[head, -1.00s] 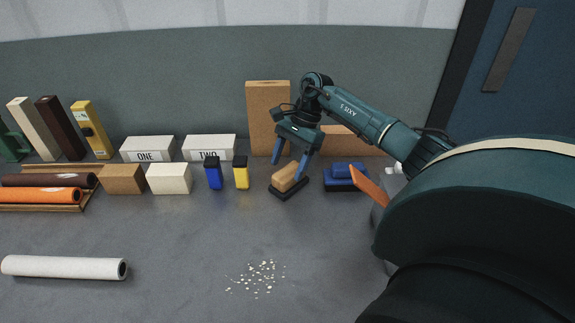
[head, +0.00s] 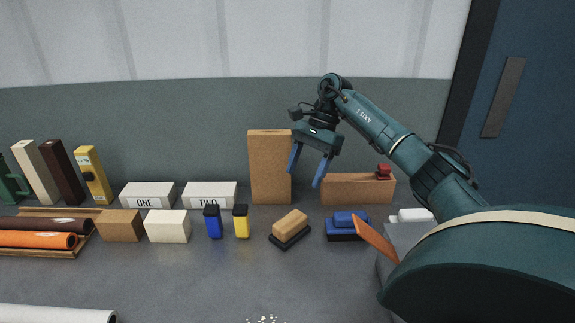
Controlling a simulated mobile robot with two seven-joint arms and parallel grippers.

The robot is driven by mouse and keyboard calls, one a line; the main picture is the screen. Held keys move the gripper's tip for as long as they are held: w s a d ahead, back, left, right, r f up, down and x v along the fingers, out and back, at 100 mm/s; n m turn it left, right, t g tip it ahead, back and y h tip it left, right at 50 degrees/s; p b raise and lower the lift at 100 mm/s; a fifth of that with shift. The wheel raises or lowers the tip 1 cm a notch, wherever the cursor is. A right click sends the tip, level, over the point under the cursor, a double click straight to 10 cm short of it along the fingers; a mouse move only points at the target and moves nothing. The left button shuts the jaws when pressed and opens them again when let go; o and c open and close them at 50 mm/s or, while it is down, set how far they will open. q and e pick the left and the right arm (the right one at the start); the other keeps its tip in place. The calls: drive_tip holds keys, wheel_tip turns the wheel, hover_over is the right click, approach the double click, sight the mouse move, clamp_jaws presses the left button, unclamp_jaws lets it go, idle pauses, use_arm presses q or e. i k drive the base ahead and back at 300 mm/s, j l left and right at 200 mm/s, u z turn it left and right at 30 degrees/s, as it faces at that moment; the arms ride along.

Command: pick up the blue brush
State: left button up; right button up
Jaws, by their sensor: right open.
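The blue brush (head: 346,226) has a blue handle block on a darker base and lies on the grey surface, right of the tan brush (head: 290,227) with its black base. My right gripper (head: 308,179) is open and empty. It hangs in the air above and behind the brushes, up and to the left of the blue brush, with its two blue fingers pointing down. Nothing is between the fingers but the view of the background. My left gripper is not in the head view.
A tall cork-coloured block (head: 269,168) and a long brown box (head: 345,190) stand behind the brushes. A blue bottle (head: 213,223) and a yellow one (head: 241,222) stand left. An orange flat piece (head: 376,241) leans at a grey box at right. Pale crumbs (head: 262,319) lie at front.

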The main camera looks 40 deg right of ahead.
sight(340, 228)
drive_tip(key=k+j, duration=0.1)
drive_tip(key=j, duration=0.25)
drive_tip(key=k+j, duration=0.15)
drive_tip(key=j, duration=0.2)
drive_tip(key=k+j, duration=0.1)
drive_tip(key=j, duration=0.2)
drive_tip(key=k+j, duration=0.1)
drive_tip(key=j, duration=0.25)
